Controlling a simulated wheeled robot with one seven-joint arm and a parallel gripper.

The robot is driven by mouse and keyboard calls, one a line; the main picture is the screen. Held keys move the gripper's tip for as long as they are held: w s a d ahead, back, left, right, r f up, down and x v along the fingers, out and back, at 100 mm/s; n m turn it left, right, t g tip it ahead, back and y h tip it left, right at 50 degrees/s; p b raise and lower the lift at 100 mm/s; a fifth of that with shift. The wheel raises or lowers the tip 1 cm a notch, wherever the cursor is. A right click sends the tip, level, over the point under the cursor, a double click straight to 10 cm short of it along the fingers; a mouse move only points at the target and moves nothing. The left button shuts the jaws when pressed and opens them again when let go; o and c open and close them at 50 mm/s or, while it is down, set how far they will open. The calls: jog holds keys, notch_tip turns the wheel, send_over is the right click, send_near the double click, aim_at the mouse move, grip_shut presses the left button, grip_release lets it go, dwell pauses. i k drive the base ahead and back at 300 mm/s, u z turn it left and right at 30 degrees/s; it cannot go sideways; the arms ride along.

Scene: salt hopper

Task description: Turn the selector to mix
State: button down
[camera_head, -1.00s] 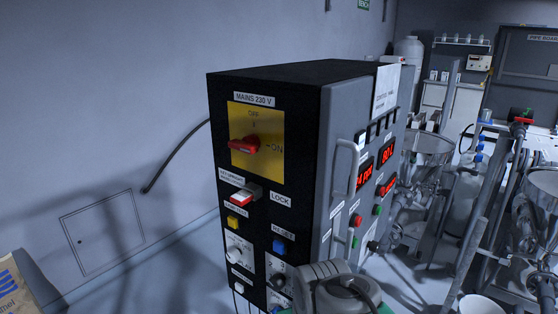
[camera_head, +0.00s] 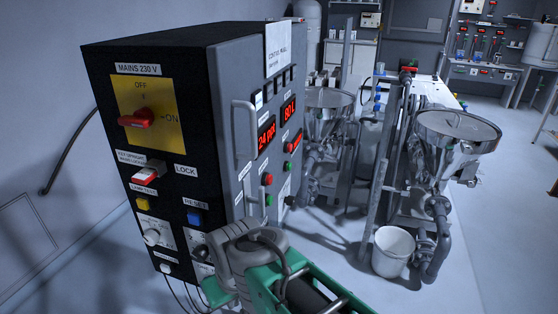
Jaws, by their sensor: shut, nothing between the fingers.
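No legible "mix" label shows, so I cannot tell which control is the selector. The black control cabinet (camera_head: 150,75) stands at the left. Its side carries a red rotary mains handle (camera_head: 138,119) on a yellow plate, marked OFF and ON. Lower down are a pale round knob (camera_head: 151,236) and a dark knob (camera_head: 200,253), their scales too small to read. My arm's grey and green links rise at the bottom centre, in front of the cabinet's lower corner. My gripper is not in view.
Red displays (camera_head: 266,133) and a grey pull handle (camera_head: 243,145) are on the front panel. Steel hoppers (camera_head: 455,135) on pipework stand to the right, with a white bucket (camera_head: 393,250) on the floor. Open floor lies at the far right.

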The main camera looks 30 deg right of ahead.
aim_at(289, 200)
jog(key=u, duration=1.9)
jog(key=k, duration=1.75)
jog(key=z, duration=0.6)
jog(key=i, duration=0.5)
jog(key=z, duration=0.1)
